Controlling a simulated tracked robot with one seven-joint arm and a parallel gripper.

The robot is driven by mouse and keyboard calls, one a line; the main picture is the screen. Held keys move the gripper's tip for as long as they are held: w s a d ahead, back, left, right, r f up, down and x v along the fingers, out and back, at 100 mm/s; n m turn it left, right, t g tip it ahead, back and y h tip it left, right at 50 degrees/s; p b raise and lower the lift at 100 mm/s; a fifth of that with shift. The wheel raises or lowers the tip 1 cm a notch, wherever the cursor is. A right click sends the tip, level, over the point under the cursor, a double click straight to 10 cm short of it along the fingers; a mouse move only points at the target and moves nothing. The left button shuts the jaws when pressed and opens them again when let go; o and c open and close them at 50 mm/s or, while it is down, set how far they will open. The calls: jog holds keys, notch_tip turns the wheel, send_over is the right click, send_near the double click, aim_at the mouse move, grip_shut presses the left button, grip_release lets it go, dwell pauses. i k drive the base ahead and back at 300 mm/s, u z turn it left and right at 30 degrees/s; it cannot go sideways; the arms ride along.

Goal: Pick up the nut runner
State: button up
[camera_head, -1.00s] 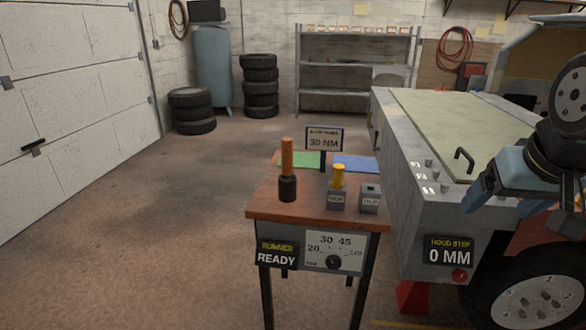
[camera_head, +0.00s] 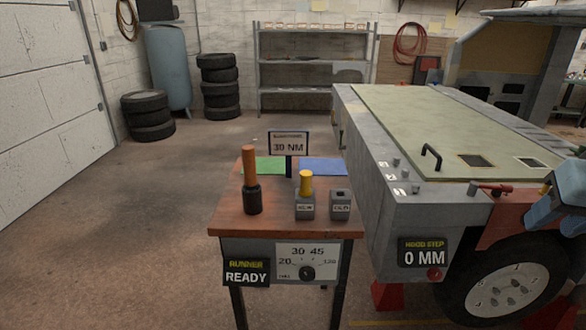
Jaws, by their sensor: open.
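The nut runner, which I take to be the upright tool with an orange handle and a black lower body (camera_head: 252,180), stands on the left part of the small wooden-topped table (camera_head: 230,222). Nothing touches it. My gripper (camera_head: 548,210), blue with dark parts, shows only partly at the right edge, over the wheel side of the vehicle frame. It is open, with nothing seen in it, and far to the right of the nut runner.
A yellow-topped piece (camera_head: 306,185) sits in a grey block beside another grey block (camera_head: 340,205). Behind stand a 30 NM sign (camera_head: 289,144), a green mat (camera_head: 264,166) and a blue mat (camera_head: 325,168). The vehicle frame (camera_head: 370,165) stands close right; floor left is clear.

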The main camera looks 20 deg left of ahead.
aim_at(251, 184)
jog(key=u, duration=0.25)
jog(key=i, duration=0.15)
jog(key=z, duration=2.35)
jog(key=k, duration=0.95)
jog(key=u, duration=2.55)
jog(key=k, duration=0.1)
jog(key=z, duration=0.3)
jog(key=i, duration=0.7)
jog(key=u, duration=0.05)
